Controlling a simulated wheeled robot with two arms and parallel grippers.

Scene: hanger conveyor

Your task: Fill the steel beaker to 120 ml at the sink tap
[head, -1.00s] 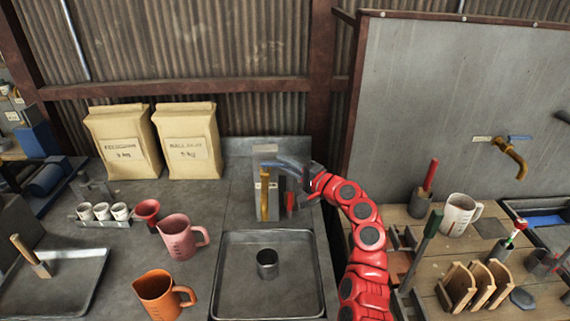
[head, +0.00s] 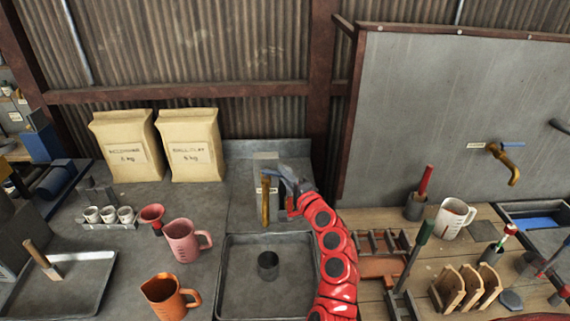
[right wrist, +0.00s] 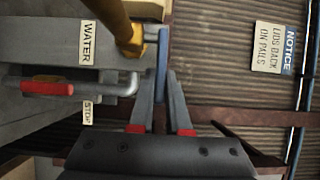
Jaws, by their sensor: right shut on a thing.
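The steel beaker (head: 268,266) stands upright in the sink basin (head: 228,300), below the brass tap spout (head: 265,205). Its fill level cannot be read, and I see no clear water stream. My right gripper (head: 290,186) is at the tap, just right of the spout. In the right wrist view its two grey fingers (right wrist: 161,90) are closed on the blue tap lever (right wrist: 161,65). The yellow spout (right wrist: 122,28) and a "WATER" label (right wrist: 86,43) show beside it. My left gripper is not in view.
A red-gripped bar (right wrist: 47,87) near a "STOP" label sits left of my fingers. A pink jug (head: 182,242), an orange jug (head: 165,298) and a red cup (head: 151,216) stand left of the basin. A white jug (head: 451,220) and wooden rack (head: 468,288) stand right.

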